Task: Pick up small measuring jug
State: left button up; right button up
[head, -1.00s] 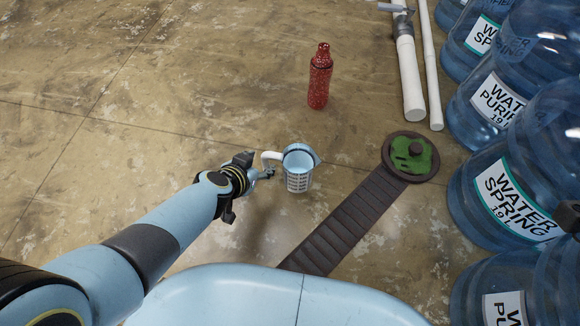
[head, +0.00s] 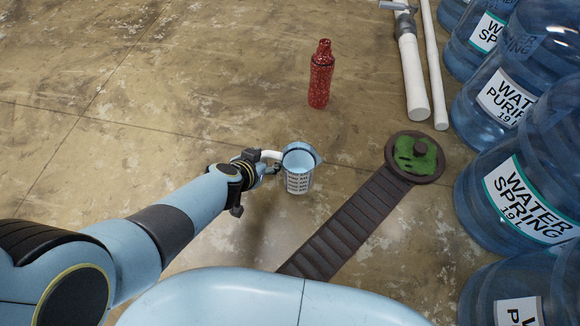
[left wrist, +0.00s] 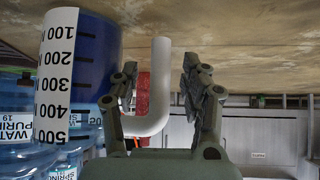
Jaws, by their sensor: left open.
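The small measuring jug (head: 299,179) stands upright on the floor in the head view, light blue inside with a printed scale and a white handle on its left. My left gripper (head: 268,166) is at the handle, its fingers open. In the left wrist view the jug (left wrist: 68,85) fills the upper left, its scale upside down. Its white handle (left wrist: 160,85) lies between the open fingers of my left gripper (left wrist: 160,78), with a gap clearly visible at the right finger. Whether the left finger touches the handle I cannot tell. My right gripper is out of view.
A red speckled bottle (head: 320,74) stands behind the jug. White pipes (head: 412,75) and large blue water bottles (head: 515,200) line the right side.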

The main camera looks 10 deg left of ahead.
pick_arm(q)
grip_shut()
jog(key=shift+w, duration=0.1)
dwell(0.5)
